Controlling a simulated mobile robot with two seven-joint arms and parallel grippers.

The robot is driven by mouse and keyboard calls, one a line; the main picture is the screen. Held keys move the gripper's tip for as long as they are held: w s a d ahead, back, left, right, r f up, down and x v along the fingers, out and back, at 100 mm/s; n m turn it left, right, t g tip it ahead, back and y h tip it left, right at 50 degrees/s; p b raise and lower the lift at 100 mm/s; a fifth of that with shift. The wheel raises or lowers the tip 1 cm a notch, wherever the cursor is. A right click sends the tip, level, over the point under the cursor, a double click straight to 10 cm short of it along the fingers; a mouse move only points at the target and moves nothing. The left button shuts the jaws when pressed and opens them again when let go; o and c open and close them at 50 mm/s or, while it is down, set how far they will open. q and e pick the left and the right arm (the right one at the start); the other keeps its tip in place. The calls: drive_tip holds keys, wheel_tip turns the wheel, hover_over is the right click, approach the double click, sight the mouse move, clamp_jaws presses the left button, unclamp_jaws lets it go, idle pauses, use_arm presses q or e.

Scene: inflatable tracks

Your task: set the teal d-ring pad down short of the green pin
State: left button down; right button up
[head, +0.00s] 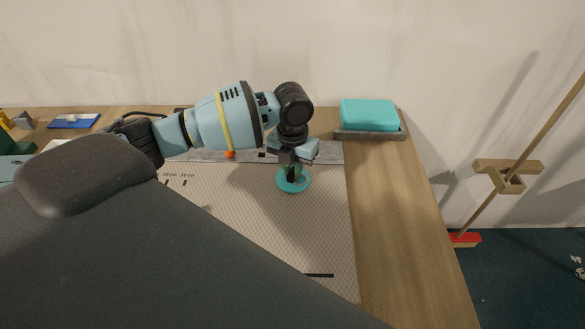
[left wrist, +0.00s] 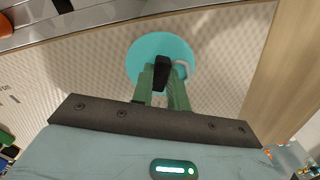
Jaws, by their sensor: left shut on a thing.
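The teal d-ring pad (head: 293,184) is a round disc near the right side of the pale textured mat (head: 315,225). My left gripper (head: 291,170) is directly above it, pointing down and shut on its upright middle part. In the left wrist view, the green fingers (left wrist: 162,82) close around a black piece on the teal pad (left wrist: 147,50), and a pale ring shows beside it. I cannot tell whether the pad touches the mat. I cannot make out a green pin in either view. My right gripper is not in view.
A grey metal strip (head: 328,152) runs along the mat's back edge, with an orange piece (head: 230,154) on it. A teal block in a grey tray (head: 372,134) stands at the back right. Bare wooden table (head: 400,220) lies right of the mat.

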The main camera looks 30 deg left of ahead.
sight(292, 172)
use_arm(q)
drive_tip(key=shift+f, duration=0.15)
drive_tip(key=c, duration=1.4)
unclamp_jaws()
wheel_tip(292, 172, up, 12)
drive_tip(key=shift+r, duration=0.15)
